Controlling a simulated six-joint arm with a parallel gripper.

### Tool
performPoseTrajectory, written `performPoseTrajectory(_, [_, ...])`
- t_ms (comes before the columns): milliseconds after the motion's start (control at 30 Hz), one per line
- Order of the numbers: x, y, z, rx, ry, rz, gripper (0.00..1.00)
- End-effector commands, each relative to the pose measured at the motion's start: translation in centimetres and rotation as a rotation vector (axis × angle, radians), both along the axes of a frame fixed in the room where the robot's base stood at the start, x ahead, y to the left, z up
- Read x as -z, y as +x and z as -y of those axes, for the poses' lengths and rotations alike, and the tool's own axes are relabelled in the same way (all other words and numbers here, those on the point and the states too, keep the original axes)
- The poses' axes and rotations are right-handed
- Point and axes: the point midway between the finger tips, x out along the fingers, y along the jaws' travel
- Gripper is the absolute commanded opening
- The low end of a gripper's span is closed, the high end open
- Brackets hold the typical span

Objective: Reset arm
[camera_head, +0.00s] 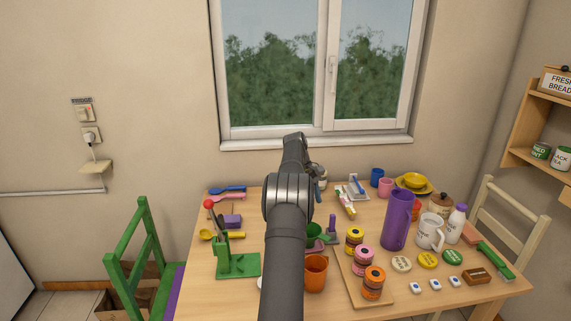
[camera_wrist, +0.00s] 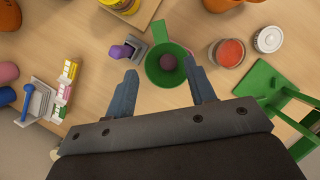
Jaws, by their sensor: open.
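My gripper (camera_wrist: 163,73) shows in the wrist view with its two blue-grey fingers spread apart and nothing held between them. It points down over the wooden table (camera_wrist: 150,111).
A green stand (camera_head: 238,264) is at left. Chairs flank the table: green (camera_head: 143,240), cream (camera_head: 516,215). A window (camera_head: 318,60) is behind.

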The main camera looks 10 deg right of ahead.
Motion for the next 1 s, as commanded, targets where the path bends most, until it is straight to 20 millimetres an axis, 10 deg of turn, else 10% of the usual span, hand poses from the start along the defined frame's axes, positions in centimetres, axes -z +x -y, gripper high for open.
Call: performPoseTrajectory(1000, [15.0, -4.5, 4.5, 0.0, -0.001, 0.002, 0.5])
